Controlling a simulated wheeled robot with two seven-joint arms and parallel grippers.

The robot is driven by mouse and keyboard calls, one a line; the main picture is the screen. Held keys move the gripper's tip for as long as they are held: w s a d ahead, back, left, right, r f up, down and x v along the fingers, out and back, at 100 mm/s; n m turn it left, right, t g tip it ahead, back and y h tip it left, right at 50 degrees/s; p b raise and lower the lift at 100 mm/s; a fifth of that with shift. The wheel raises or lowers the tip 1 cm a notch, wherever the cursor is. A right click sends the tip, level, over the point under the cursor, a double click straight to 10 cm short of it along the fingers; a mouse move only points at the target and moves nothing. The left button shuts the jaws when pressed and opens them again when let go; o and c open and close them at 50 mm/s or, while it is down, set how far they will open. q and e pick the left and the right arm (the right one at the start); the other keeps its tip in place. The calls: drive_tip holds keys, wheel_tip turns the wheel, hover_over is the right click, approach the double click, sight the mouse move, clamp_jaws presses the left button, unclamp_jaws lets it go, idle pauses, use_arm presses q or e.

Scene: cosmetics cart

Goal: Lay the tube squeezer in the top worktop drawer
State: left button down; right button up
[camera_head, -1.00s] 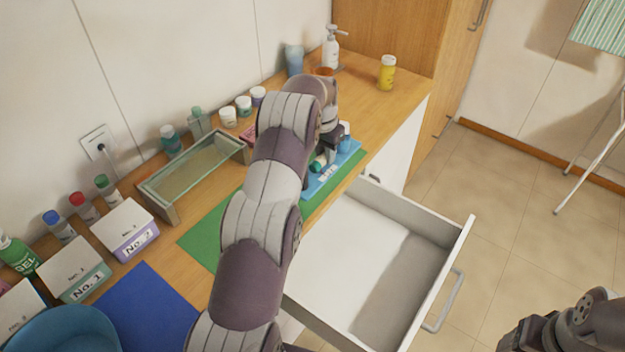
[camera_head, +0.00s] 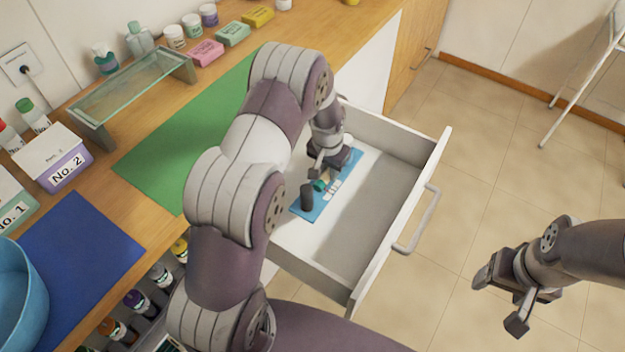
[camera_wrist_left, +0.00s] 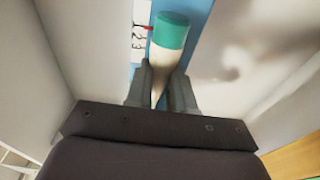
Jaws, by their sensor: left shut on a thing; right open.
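The tube squeezer appears to be a flat blue board (camera_head: 309,214) with a white label, a teal-ended white cylinder and a dark upright piece on it. It lies in or just above the open top drawer (camera_head: 330,250); a small gap is hard to judge. My left gripper (camera_head: 318,172) reaches down inside the drawer. In the left wrist view, its fingers (camera_wrist_left: 160,84) are shut on the white cylinder with the teal end (camera_wrist_left: 171,32), with the blue board behind. My arm hides part of the drawer. My right gripper (camera_head: 499,302) is open and empty, over the floor.
The worktop holds a green mat (camera_head: 165,160), a blue mat (camera_head: 75,255), a glass-topped stand (camera_head: 130,90), labelled boxes (camera_head: 50,157) and several jars. The drawer front (camera_head: 405,220) has a handle. Bottles stand in a lower compartment (camera_head: 140,300). Drawer space right of the board is clear.

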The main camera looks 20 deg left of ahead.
use_arm(q)
drive_tip(key=a+f, duration=0.2)
drive_tip(key=a, duration=0.1)
drive_tip(key=w+a+f, duration=0.1)
drive_tip(key=a, duration=0.1)
drive_tip(key=shift+a+f, duration=0.1)
drive_tip(key=shift+a, duration=0.15)
wheel_tip(320, 180, down, 4)
drive_tip(key=shift+w+a+f+p, duration=0.1)
drive_tip(key=shift+p, duration=0.3)
drive_tip(key=c, duration=1.4)
unclamp_jaws()
drive_tip(key=shift+f, duration=0.15)
drive_tip(key=o, duration=0.4)
